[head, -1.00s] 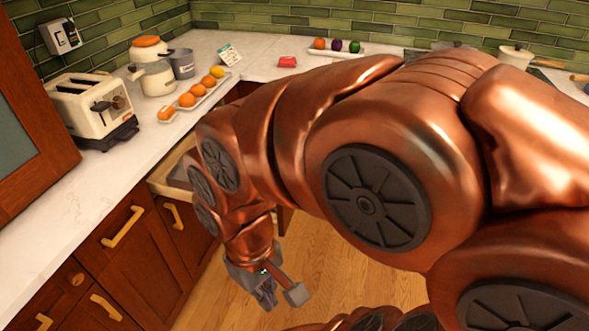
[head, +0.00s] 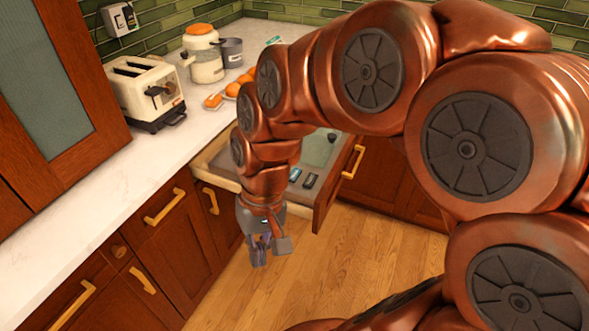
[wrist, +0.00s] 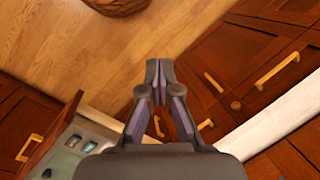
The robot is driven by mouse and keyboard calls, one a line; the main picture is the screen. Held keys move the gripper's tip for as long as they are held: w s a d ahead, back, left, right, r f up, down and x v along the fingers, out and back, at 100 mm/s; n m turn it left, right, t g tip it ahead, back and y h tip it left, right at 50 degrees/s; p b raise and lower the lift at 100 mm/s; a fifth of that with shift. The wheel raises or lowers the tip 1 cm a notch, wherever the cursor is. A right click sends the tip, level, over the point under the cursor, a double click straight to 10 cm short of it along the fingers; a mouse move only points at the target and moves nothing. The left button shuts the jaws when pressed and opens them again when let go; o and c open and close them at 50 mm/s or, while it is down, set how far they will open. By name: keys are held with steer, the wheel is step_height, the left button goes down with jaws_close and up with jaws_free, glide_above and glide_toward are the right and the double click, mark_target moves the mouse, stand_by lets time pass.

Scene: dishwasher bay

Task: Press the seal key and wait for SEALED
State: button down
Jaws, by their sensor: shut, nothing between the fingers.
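No SEALED sign is legible. My gripper (head: 260,250) is shut and empty, pointing down in front of the drawer, apart from the keys. Its fingertips meet in the wrist view (wrist: 159,68). My arm hides part of the drawer.
A toaster (head: 147,92), a cream jar (head: 204,62), a grey pot (head: 232,52) and orange fruit stand on the white counter (head: 95,200). Wooden cabinets with yellow handles (head: 165,207) border the drawer. The wooden floor (head: 350,250) is clear below my gripper.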

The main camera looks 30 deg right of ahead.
steer(key=w+d+r+m+t+y+p, duration=0.1)
steer(key=w+r+m+y+p, duration=0.2)
steer(key=w, duration=0.9)
steer(key=m+t+p, duration=0.5)
steer(key=m+t, duration=0.2)
steer(key=m, duration=0.7)
glide_above(296, 175)
step_height(296, 175, down, 8)
steer(key=shift+w+d+f+y, duration=0.1)
steer(key=shift+f+y, duration=0.05)
steer(key=shift+y, duration=0.25)
steer(key=shift+f, duration=0.15)
steer(key=shift+f+b, duration=2.35)
steer(key=shift+f, duration=1.85)
steer(key=shift+f, duration=0.15)
steer(key=shift+f+b, duration=0.3)
